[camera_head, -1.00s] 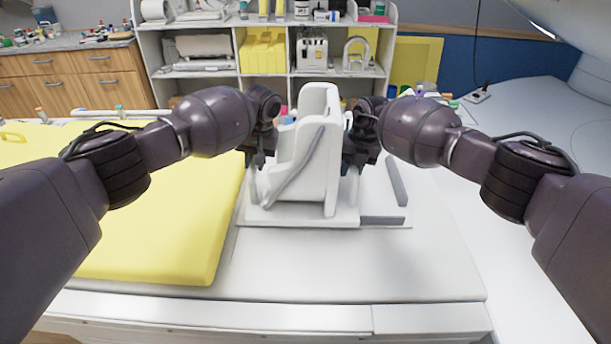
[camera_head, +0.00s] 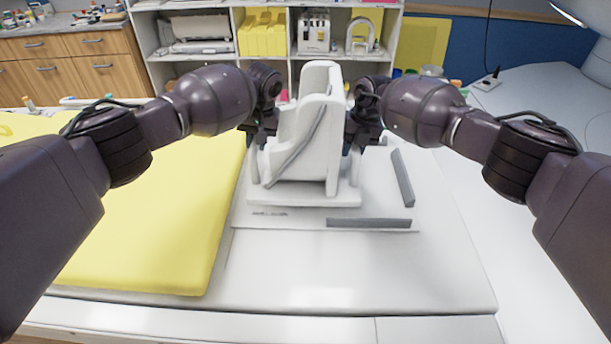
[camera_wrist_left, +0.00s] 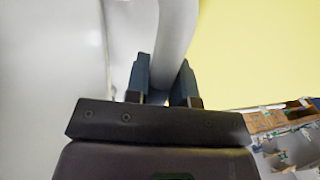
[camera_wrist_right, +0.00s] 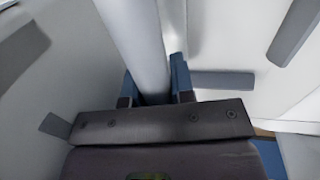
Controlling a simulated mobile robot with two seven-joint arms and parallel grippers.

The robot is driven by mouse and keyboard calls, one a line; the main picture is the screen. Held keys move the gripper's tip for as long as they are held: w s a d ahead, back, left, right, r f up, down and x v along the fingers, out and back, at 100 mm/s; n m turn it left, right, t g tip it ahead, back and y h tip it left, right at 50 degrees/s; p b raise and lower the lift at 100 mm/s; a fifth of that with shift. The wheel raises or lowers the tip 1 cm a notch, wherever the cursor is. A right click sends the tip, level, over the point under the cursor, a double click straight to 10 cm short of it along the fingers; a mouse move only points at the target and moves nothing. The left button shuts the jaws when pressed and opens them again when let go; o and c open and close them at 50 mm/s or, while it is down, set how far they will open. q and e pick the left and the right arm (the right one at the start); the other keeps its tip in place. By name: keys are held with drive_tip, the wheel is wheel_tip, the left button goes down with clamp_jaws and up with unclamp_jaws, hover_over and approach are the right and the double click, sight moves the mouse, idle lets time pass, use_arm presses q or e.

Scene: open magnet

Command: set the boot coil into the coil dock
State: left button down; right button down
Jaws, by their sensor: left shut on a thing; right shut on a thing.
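The boot coil (camera_head: 312,150) is a white boot-shaped shell, upright on a flat base, in the middle of the head view. My left gripper (camera_head: 257,152) is shut on its left side handle, a white post (camera_wrist_left: 176,35) in the left wrist view. My right gripper (camera_head: 352,150) is shut on the matching right post (camera_wrist_right: 138,40). The coil dock (camera_head: 385,205) is a flat white plate with grey rails on the table. The coil's base is over the dock, behind the front rail (camera_head: 369,223). I cannot tell whether it touches the plate.
A right rail (camera_head: 402,178) stands slanted beside the coil. A yellow pad (camera_head: 150,215) covers the table to the left. The white table (camera_head: 350,270) is clear in front. A shelf unit (camera_head: 270,70) stands behind, and a large white machine (camera_head: 545,105) is at right.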

sight(260, 166)
use_arm(q)
drive_tip(key=shift+a+r, duration=0.2)
drive_tip(key=shift+a, duration=0.05)
use_arm(e)
drive_tip(key=shift+d+r, duration=0.15)
drive_tip(key=shift+d, duration=0.05)
